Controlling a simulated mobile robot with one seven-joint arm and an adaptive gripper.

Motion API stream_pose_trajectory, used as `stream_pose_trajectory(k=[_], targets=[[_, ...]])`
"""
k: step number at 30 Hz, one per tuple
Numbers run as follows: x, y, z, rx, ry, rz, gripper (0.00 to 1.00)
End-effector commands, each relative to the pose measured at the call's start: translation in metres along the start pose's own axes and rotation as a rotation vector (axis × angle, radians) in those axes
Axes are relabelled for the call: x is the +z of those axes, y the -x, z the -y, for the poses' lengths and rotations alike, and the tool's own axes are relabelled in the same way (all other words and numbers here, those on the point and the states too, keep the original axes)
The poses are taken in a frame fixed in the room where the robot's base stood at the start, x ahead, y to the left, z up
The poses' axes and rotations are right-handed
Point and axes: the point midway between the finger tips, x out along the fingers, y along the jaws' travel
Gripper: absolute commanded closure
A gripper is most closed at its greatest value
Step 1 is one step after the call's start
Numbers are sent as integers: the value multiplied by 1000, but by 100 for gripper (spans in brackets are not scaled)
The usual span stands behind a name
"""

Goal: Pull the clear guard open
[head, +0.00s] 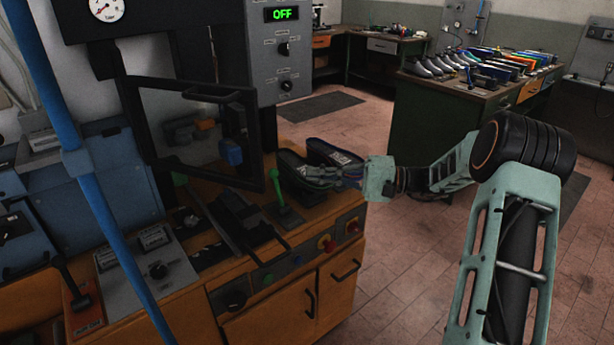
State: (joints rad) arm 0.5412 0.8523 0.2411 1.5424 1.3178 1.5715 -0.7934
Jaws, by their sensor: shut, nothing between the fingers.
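The clear guard (256,140) is a see-through panel in a black frame with a black bar handle (213,95) near its top. It stands on the left, in front of the press. A blue part and a grey shape show through it. I cannot tell from this one view how far it is swung. My gripper (318,175) is right of the guard, apart from it, in front of the black soles. It looks shut and empty, and it hides part of the soles.
Black soles (335,154) lie on the orange bench (324,210). A green lever (279,188) stands left of my gripper. The control box (271,57) reads OFF. A blue pole (97,205) crosses the left. A shoe table (433,105) is behind; floor is clear at lower right.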

Motion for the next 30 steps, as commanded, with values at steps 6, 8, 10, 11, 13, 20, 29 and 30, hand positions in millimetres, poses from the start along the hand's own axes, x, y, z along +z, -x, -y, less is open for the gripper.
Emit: stream_pose_trajectory(k=[6,8,10,11,13,20,29,30], targets=[[1,-48,2,2,-2,4,100],[1,-61,2,3,-2,4,100],[1,-76,2,3,-2,4,100],[1,-83,2,4,-2,4,100],[9,-85,2,4,-4,0,100],[32,-90,1,5,-3,-1,100],[39,-91,-1,4,-1,-2,100],[39,-91,-1,4,-1,-2,100]])
